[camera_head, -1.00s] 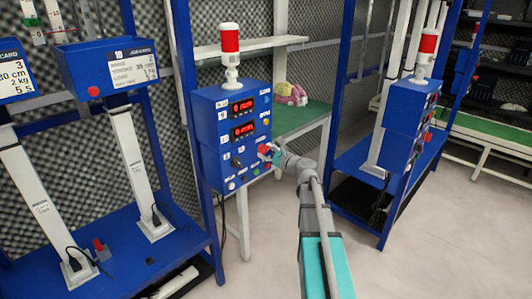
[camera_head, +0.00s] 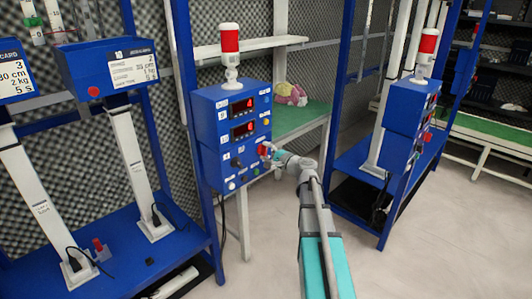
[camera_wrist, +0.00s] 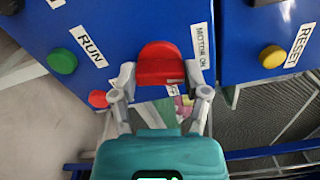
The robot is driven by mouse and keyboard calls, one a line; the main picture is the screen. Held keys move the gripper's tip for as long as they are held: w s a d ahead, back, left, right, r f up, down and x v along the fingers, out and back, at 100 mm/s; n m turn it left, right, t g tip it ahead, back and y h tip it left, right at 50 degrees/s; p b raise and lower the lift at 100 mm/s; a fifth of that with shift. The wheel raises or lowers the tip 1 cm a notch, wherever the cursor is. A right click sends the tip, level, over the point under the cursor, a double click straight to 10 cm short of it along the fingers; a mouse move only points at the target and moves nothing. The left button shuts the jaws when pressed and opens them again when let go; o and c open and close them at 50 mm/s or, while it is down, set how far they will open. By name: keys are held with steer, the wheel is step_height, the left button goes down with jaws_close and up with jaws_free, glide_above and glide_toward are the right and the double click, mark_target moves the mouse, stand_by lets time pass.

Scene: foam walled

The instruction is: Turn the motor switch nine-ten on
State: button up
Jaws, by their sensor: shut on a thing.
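A blue control box (camera_head: 207,125) stands at the centre in the head view, with two lit red displays (camera_head: 243,107) on its face. In the wrist view a red switch knob (camera_wrist: 159,60) sits on the blue panel beside a "MOTOR ON" label (camera_wrist: 203,46). My gripper (camera_wrist: 161,76) has one finger on each side of this knob and is shut on it. In the head view my gripper (camera_head: 267,150) meets the lower right of the box face. A second label below the knob is partly hidden. I cannot read the box's number.
A green RUN button (camera_wrist: 62,61) and a red button (camera_wrist: 98,98) are near the knob. Another blue box (camera_head: 405,110) stands right. Open floor (camera_head: 420,245) lies in front.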

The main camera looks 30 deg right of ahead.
steer(key=shift+n, duration=1.4)
steer(key=shift+a, duration=0.1)
steer(key=o, duration=1.2)
steer(key=shift+c, duration=0.2)
steer(key=shift+s, duration=0.15)
steer(key=v, duration=1.1)
steer(key=shift+s+d, duration=0.2)
steer(key=shift+s, duration=0.15)
